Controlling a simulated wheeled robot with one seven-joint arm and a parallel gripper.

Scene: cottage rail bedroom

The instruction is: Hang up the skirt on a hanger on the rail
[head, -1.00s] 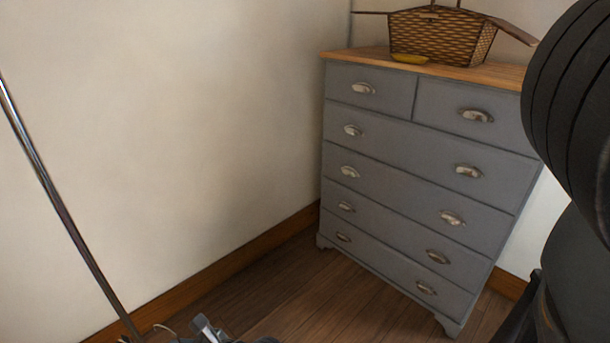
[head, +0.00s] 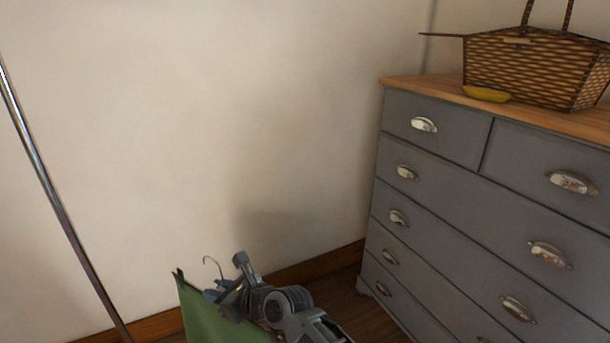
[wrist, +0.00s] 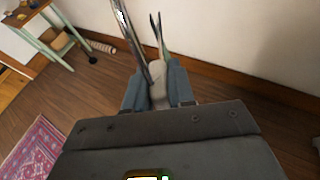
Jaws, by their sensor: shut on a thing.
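In the head view my gripper (head: 228,292) is low in the middle, shut on the hanger (head: 207,263), whose thin hook sticks up above it. The green skirt (head: 205,322) hangs beneath the hanger and runs out of the bottom of the picture. In the wrist view my gripper's fingers (wrist: 158,88) close around a pale grey piece, and a thin dark part rises beyond them. A shiny metal pole (head: 62,205), seemingly part of the rail, stands slanting at the left, apart from the hanger. The rail's top is not clearly in view.
A grey chest of drawers (head: 450,185) stands at the right, with a wicker basket (head: 535,65) and a yellow item (head: 486,94) on top. In the wrist view a pale green table (wrist: 45,30) and a patterned rug (wrist: 38,155) lie left. Bare wall fills the middle.

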